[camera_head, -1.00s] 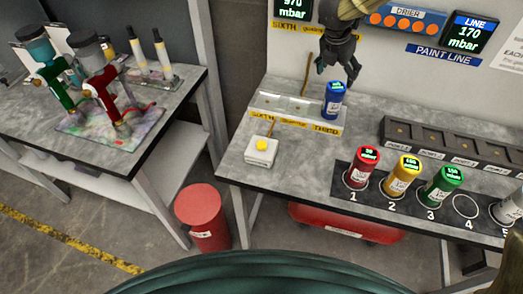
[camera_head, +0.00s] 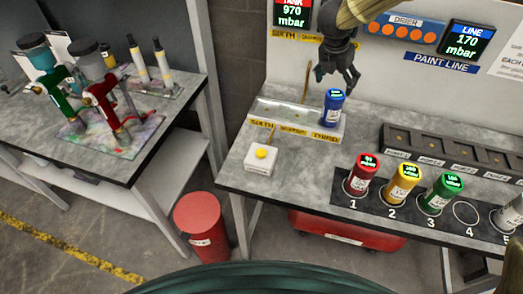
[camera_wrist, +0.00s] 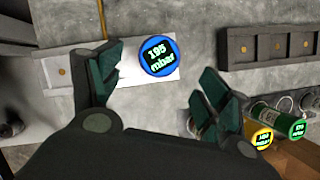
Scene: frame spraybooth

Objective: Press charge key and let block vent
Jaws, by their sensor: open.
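A blue canister (camera_head: 332,108) stands upright in the right part of a pale block (camera_head: 290,115) with yellow labels, one reading SIXTH. In the wrist view the blue canister's top (camera_wrist: 159,55) reads 195 mbar. My gripper (camera_head: 337,80) is open and empty above the canister. In the wrist view its fingers (camera_wrist: 160,85) are spread to either side of the canister, apart from it. The TANK display (camera_head: 293,14) reads 970 mbar.
Red (camera_head: 361,175), yellow (camera_head: 404,180) and green (camera_head: 441,193) canisters stand at spots 1 to 3; ring 4 (camera_head: 466,212) is empty. A dark slotted rack (camera_head: 450,150) lies behind them. The LINE display (camera_head: 466,40) reads 170 mbar. Bare bench (camera_head: 310,165) lies between.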

